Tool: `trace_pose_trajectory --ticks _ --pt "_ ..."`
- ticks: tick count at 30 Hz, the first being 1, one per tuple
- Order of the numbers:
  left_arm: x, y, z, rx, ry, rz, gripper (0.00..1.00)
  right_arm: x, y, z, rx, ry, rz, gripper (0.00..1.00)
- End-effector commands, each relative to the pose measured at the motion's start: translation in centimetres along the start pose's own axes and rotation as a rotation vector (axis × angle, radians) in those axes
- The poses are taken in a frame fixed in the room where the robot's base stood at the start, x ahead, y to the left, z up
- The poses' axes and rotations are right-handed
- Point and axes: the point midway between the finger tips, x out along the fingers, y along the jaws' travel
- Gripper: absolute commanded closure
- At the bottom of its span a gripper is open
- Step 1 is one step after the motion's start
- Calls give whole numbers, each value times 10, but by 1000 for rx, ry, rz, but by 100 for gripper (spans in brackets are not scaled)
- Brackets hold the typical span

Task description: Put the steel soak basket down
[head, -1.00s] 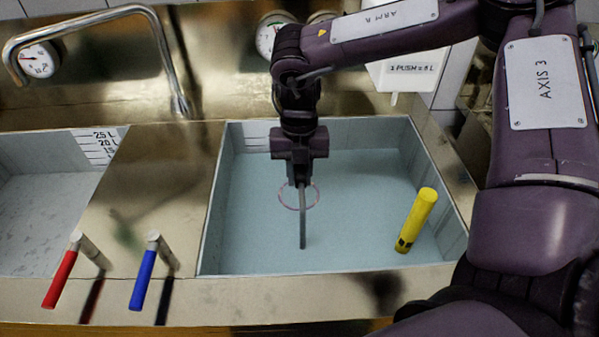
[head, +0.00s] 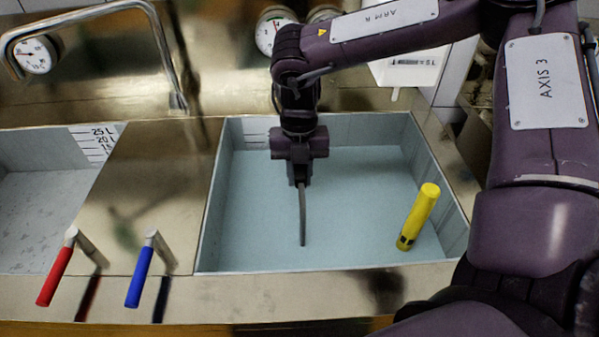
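My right gripper (head: 301,181) points straight down over the right basin (head: 208,225), left of its middle. Its narrow fingers look shut on the upper end of a thin grey bar (head: 303,220), which runs from the fingertips toward the front of the basin. The bar looks like the handle of the steel soak basket. The basket's body does not show; the cloudy pale-blue liquid (head: 360,210) hides whatever is under it. I cannot tell whether the basket touches the basin floor. My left gripper is out of view.
A yellow cylinder (head: 419,216) stands tilted at the right of the basin. A red lever (head: 55,276) and a blue lever (head: 140,277) are on the front ledge. A curved steel tap (head: 160,40) rises at the back left. Another basin (head: 40,195) lies left.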

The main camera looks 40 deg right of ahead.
Motion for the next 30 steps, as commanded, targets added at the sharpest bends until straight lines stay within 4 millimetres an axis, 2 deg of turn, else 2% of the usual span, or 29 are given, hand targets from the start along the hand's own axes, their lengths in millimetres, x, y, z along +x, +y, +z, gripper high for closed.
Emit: trace_pose_trajectory --ticks 2,3,7,19,23,24,30 --pt "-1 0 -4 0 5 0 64 -1 1 0 0 -1 1 100" --pt "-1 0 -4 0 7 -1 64 0 0 0 0 0 0 74" --pt "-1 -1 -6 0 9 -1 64 0 0 0 0 0 0 57" --pt "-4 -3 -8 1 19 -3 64 -5 0 0 0 0 0 57" --pt "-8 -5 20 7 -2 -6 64 -15 0 -2 0 0 1 57" --pt "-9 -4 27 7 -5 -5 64 -20 0 -2 0 -1 2 57" --pt "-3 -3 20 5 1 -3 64 -68 1 0 0 -7 2 57"
